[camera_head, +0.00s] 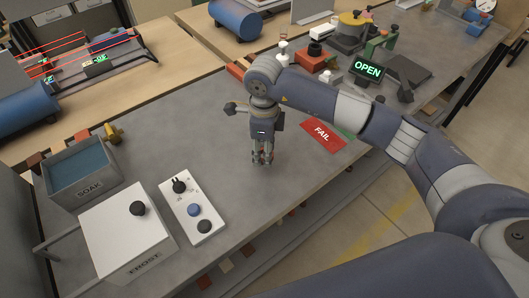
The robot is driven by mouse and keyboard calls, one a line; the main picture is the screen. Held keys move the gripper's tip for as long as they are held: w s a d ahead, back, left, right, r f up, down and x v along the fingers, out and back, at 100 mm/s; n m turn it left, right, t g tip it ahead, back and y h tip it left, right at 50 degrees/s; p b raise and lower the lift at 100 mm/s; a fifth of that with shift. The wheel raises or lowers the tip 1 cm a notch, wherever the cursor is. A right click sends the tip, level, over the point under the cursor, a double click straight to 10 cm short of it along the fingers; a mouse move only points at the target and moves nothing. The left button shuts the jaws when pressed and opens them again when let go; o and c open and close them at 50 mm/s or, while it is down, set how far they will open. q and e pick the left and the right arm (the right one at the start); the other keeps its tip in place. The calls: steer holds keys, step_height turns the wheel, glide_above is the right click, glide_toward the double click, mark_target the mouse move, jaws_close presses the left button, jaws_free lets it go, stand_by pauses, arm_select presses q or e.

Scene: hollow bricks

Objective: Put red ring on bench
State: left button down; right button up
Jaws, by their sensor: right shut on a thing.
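My right gripper (262,158) points down over the middle of the grey bench (150,150). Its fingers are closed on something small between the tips. I cannot make out what it is at this size, and I cannot tell whether it touches the bench top. No red ring shows clearly anywhere in the view. My left gripper is not in view.
A SOAK basin (83,190), a white FROST box (120,235) and a control panel (192,210) with knobs stand at the left. A red FAIL mat (323,133) and a lit OPEN sign (367,68) lie to the right. The bench between panel and gripper is clear.

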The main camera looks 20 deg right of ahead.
steer(key=shift+d+f, duration=0.1)
steer(key=shift+f, duration=0.05)
steer(key=shift+f+p, duration=0.3)
steer(key=shift+f, duration=0.05)
step_height(320, 180, down, 2)
steer(key=shift+f+p, duration=0.1)
steer(key=shift+p, duration=0.45)
steer(key=shift+w+f, duration=0.1)
steer(key=shift+f, duration=0.1)
steer(key=shift+f+b, duration=0.15)
steer(key=shift+b, duration=0.15)
steer(key=o, duration=1)
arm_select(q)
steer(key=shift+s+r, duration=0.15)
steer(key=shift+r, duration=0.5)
arm_select(e)
steer(key=shift+o, duration=0.2)
